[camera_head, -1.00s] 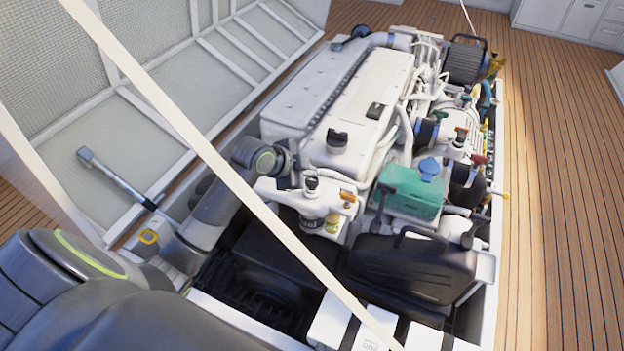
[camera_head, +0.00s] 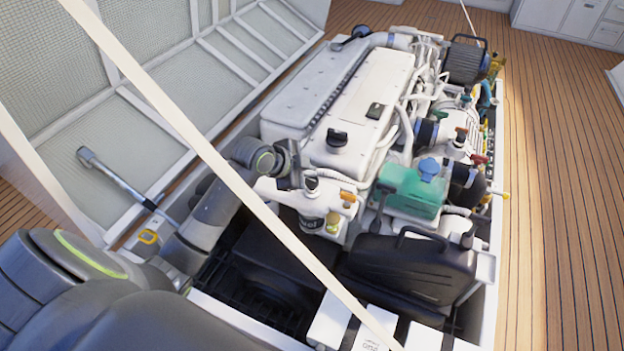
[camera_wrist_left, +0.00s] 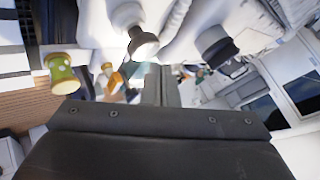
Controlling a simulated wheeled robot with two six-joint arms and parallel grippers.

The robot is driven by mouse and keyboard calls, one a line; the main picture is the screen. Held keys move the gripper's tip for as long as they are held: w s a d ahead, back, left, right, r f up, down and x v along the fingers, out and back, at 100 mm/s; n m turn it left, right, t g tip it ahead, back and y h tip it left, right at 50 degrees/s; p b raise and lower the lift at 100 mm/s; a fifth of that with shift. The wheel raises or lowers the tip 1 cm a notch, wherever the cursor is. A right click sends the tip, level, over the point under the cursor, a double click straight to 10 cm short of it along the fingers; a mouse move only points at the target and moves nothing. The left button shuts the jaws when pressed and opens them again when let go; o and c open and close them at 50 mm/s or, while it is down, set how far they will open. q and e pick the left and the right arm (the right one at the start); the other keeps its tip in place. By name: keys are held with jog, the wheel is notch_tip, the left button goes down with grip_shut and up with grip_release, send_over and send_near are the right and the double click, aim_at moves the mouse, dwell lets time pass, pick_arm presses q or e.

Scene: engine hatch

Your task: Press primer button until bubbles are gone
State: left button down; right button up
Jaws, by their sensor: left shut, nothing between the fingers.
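The white filter housing (camera_head: 275,190) stands at the near end of the engine, with a dark round button (camera_head: 312,184) on top and a filter canister below it. My left gripper (camera_head: 297,178) is beside this button, on its left. Whether they touch cannot be told. In the left wrist view my left gripper (camera_wrist_left: 160,86) has its fingers together and nothing between them. A white knob with a dark rim (camera_wrist_left: 143,46) is just beyond the fingertips there; I cannot tell whether it is the button. No bubbles can be made out. My right gripper is not in view.
The white engine (camera_head: 350,110) fills the hatch, with a black filler cap (camera_head: 337,138) on top. A green tank with a blue cap (camera_head: 412,190) and a black box (camera_head: 410,265) stand to the right. A pale strut (camera_head: 200,145) crosses in front of my left arm.

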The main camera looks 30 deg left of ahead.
aim_at(308, 182)
pick_arm(q)
jog(key=shift+f, duration=0.1)
jog(key=shift+f, duration=0.3)
jog(key=shift+f+b, duration=0.45)
jog(key=shift+f, duration=0.5)
dwell(1.1)
jog(key=shift+r+p, duration=1.35)
jog(key=shift+p, duration=0.05)
notch_tip(308, 182, up, 5)
jog(key=p, duration=0.5)
jog(key=shift+r, duration=0.1)
